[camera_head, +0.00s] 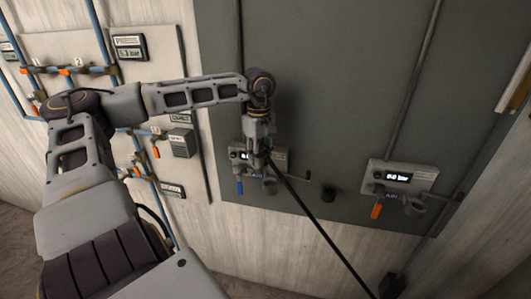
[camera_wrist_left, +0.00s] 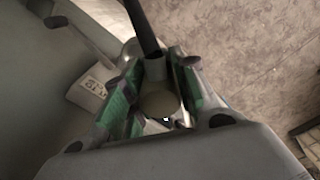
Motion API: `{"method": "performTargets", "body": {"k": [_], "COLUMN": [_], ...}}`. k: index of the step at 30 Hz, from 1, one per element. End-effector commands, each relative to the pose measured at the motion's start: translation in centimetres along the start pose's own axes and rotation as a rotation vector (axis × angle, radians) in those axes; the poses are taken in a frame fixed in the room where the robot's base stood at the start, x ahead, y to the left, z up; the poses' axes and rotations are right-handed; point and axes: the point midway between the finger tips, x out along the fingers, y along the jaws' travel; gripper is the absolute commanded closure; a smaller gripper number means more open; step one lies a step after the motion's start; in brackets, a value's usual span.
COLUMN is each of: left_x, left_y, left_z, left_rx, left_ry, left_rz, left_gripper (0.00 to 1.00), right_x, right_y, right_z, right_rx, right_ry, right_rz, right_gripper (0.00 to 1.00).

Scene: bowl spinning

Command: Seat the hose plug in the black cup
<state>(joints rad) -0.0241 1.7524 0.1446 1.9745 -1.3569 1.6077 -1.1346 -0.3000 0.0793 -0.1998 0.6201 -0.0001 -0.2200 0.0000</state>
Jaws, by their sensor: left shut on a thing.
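The black hose (camera_head: 317,225) runs from the gripper down to the right. In the wrist view the hose (camera_wrist_left: 143,28) leads away at the top. My right gripper is not in view.
The left display unit (camera_head: 280,154) has a blue handle (camera_head: 239,187) and a grey holder (camera_head: 270,186). The right display unit (camera_head: 425,176) has an orange handle (camera_head: 376,211) and a grey holder (camera_head: 415,205). Blue pipes (camera_head: 97,30) and valves are at left. The panel above is largely clear.

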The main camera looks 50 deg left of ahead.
Motion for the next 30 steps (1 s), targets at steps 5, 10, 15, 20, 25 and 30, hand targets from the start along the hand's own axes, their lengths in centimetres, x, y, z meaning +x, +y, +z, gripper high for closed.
{"method": "performTargets", "body": {"k": [5,10,15,20,25,30], "left_x": [0.6,1.1,1.3,1.5,1.7,2.0], "left_y": [-0.5,-0.7,-0.8,-0.9,-1.0,-1.1], "left_z": [-0.2,-0.2,-0.2,-0.1,0.0,0.1], "left_rx": [-0.082,-0.138,-0.163,-0.182,-0.197,-0.223], "left_ry": [-0.004,-0.003,-0.001,-0.001,0.0,0.001], "left_rz": [0.003,0.003,0.001,0.001,0.001,0.0], "left_gripper": [0.99,0.99,0.99,0.99,0.99,0.99], "right_x": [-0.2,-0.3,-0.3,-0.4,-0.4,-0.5], "right_y": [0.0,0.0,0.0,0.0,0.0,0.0], "right_z": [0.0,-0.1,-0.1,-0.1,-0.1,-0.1], "right_rx": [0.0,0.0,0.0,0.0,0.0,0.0], "right_ry": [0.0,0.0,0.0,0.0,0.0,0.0], "right_rz": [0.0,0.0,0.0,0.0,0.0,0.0], "right_gripper": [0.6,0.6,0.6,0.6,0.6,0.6]}}
